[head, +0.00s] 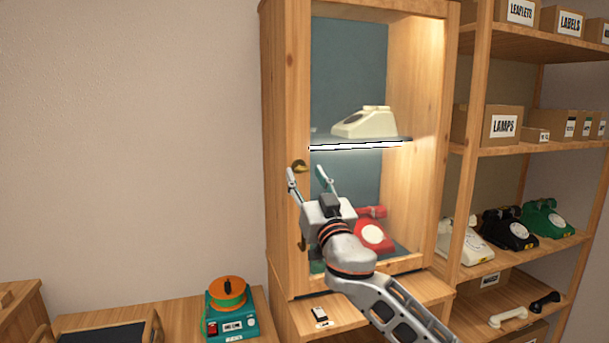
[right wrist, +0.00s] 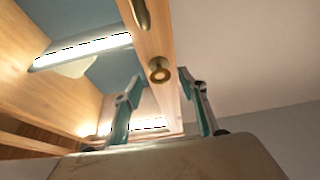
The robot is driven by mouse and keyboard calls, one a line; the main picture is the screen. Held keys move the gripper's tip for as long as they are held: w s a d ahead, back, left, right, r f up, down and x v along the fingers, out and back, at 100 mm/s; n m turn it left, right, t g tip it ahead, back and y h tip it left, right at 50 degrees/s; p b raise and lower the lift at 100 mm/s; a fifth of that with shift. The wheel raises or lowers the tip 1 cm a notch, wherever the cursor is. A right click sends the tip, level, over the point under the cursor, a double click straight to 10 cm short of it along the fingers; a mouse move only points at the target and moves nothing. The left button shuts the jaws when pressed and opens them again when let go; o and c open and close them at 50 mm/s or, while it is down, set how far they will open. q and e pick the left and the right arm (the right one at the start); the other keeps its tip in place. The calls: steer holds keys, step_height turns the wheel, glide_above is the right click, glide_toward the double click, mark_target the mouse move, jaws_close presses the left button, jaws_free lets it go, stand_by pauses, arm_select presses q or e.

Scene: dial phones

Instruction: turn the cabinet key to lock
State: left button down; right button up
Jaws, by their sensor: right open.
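The wooden display cabinet (head: 284,105) stands in the middle of the head view, its lit inside holding phones. A brass fitting (head: 299,166), apparently the key at its lock, sits on the front left upright. In the right wrist view a round brass piece with a dark centre (right wrist: 159,70) sticks out from the wooden upright. My right gripper (head: 307,172) is open and empty, its fingertips close to this fitting. In the right wrist view its fingers (right wrist: 164,88) are spread to either side of the round piece, with no contact visible. My left gripper is not in view.
A lower brass piece (head: 302,243) is partly hidden by my gripper. A cream phone (head: 366,122) stands on the cabinet shelf, a red phone (head: 374,235) below. Open shelving (head: 478,90) stands at right. A teal device (head: 230,308) sits on the left bench. The wall side is free.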

steer(key=shift+x, duration=0.9)
steer(key=c, duration=1.1)
